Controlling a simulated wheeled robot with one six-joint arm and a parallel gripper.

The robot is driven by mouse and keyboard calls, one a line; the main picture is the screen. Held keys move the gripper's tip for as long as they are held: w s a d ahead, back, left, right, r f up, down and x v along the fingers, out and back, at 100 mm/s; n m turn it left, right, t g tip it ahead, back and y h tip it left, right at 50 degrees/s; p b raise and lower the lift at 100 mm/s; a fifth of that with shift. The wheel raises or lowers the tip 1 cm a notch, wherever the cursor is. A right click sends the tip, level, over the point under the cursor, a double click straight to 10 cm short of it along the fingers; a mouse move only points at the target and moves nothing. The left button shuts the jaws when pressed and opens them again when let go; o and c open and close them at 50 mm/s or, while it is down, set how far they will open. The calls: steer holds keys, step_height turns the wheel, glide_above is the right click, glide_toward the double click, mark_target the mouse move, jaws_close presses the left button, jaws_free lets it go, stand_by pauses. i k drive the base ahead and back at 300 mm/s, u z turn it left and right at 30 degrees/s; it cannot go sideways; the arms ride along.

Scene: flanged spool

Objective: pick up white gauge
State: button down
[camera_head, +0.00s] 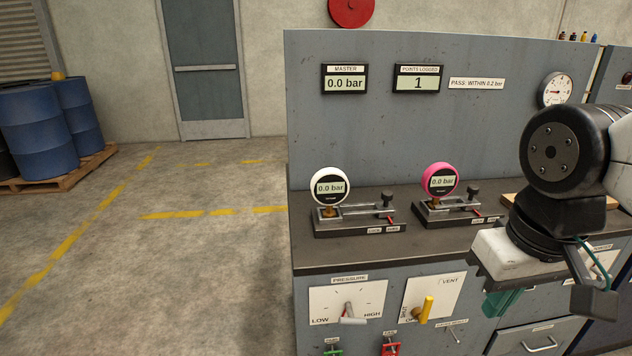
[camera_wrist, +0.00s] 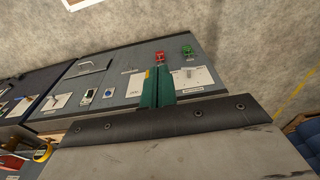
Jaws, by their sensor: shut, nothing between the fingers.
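The white gauge (camera_head: 330,187) stands upright in a dark clamp fixture (camera_head: 360,223) on the left of the bench top. Its display reads 0.0 bar. My gripper (camera_head: 502,302) is in front of the bench at the right, below the bench-top level and well away from the white gauge. In the wrist view its two green fingers (camera_wrist: 157,88) are together and empty, in front of the bench's front panel. The white gauge does not show in the wrist view.
A pink gauge (camera_head: 441,179) sits in a similar fixture right of the white one. The bench front carries a pressure lever (camera_head: 350,312), a yellow vent handle (camera_head: 425,310), and green and red valves. An upright panel (camera_head: 400,130) stands behind. Floor at left is open.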

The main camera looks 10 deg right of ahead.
mark_target(330, 186)
steer(key=z, duration=0.1)
steer(key=k, duration=0.5)
steer(key=u, duration=0.45)
steer(key=i, duration=1.5)
steer(key=z, duration=0.9)
